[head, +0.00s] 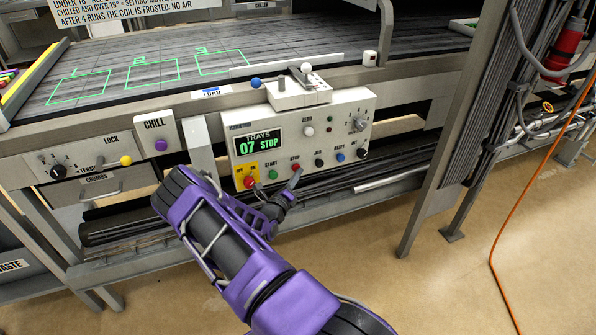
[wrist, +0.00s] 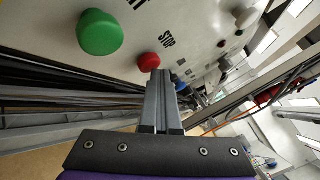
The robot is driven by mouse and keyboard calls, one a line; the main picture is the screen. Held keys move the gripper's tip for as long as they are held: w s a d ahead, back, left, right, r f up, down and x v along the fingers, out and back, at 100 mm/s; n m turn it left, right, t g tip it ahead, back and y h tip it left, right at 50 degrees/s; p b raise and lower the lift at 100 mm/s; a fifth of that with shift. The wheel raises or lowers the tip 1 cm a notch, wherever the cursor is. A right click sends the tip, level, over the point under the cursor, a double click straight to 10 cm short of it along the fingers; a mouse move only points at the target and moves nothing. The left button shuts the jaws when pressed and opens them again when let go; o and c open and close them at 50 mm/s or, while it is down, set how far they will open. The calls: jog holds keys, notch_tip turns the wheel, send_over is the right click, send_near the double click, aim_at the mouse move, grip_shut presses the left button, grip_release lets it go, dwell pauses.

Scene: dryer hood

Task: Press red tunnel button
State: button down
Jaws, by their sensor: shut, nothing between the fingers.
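A control panel (head: 300,125) with a display reading "TRAYS 07 STOP" is on the front of the machine. It carries a red STOP button (head: 295,167), with a green START button (head: 272,174) to its left. A second red knob or button (head: 249,182) sits on a yellow plate at the panel's lower left. My gripper (head: 298,173) is shut and empty, its tip just below the red STOP button. In the wrist view the fingertips (wrist: 158,76) overlap the lower edge of the red STOP button (wrist: 148,62). I cannot tell whether they touch it. The green button (wrist: 99,32) is to the left.
Black and blue knobs (head: 340,156) lie right of the STOP button. A purple CHILL button (head: 160,145) and a yellow knob (head: 126,160) are further left. A grey post (head: 455,130) stands to the right, and an orange cable (head: 505,235) hangs beyond. The floor in front is clear.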

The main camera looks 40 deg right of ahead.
jog(key=shift+s+a+p, duration=0.15)
jog(key=shift+s+p, duration=0.15)
jog(key=shift+s, duration=0.2)
jog(key=shift+s+a+p, duration=0.15)
jog(key=shift+s+p, duration=0.1)
jog(key=shift+s, duration=0.25)
jog(key=shift+s+a+p, duration=0.2)
jog(key=shift+s+p, duration=0.25)
jog(key=shift+s, duration=0.35)
jog(key=shift+s+a+p, duration=0.2)
jog(key=shift+s+p, duration=0.2)
jog(key=shift+s, duration=0.45)
jog(key=shift+s+a+p, duration=0.2)
jog(key=shift+s+p, duration=0.25)
jog(key=shift+s, duration=0.35)
jog(key=shift+r, duration=0.1)
